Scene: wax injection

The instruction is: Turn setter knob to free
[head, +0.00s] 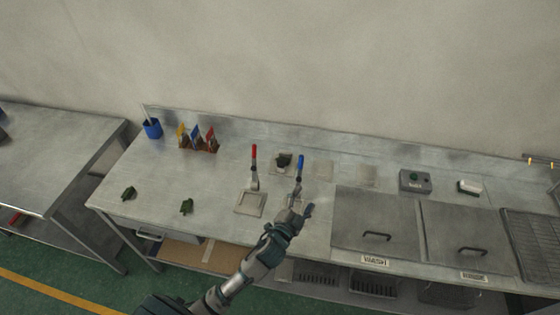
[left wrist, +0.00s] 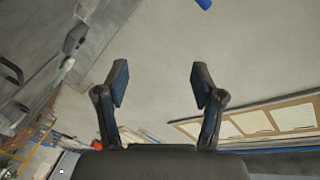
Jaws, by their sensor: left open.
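A dark knob-like part (head: 284,160) sits on a small square plate at the back of the steel bench. I cannot tell whether it is the setter knob, or read its setting. My left gripper (head: 299,212) is over the bench, just in front of the base of the blue-handled lever (head: 301,166). The left wrist view shows its two fingers (left wrist: 160,82) spread apart with nothing between them. A blue piece (left wrist: 204,3) shows at the top edge of that view. My right gripper is in neither view.
A red-handled lever (head: 254,155) stands left of the blue one. Two lidded wells, one marked WASH (head: 374,260), fill the bench to the right. The front left bench holds two small dark green pieces.

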